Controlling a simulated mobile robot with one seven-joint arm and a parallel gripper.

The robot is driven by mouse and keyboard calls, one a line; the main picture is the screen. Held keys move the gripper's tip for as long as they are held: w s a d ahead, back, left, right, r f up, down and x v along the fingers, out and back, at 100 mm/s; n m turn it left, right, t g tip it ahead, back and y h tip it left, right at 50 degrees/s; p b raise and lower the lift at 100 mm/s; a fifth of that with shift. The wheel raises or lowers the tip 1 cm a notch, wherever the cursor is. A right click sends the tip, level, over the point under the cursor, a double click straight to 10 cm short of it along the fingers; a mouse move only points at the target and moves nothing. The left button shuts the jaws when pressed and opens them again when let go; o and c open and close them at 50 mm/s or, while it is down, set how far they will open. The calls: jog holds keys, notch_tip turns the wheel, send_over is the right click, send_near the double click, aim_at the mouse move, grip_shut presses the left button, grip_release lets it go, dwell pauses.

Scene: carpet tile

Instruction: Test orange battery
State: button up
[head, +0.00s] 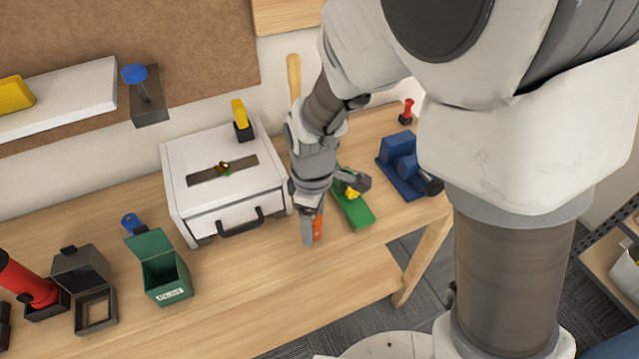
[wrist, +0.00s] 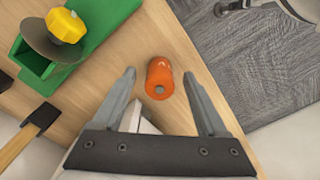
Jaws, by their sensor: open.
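In the head view my gripper (head: 312,232) points down near the table's front edge. A green device (head: 355,209) with a yellow knob (wrist: 66,25) sits just right of it and may be the tester.
A white box (head: 225,178) with a handle stands left of my gripper. A green open bin (head: 160,268), a dark lidded box (head: 84,285) and a red flashlight (head: 28,282) are further left. A blue vise-like tool (head: 400,165) is at right. The table's front edge is close.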

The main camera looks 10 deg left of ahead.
grip_shut()
dwell(0.4)
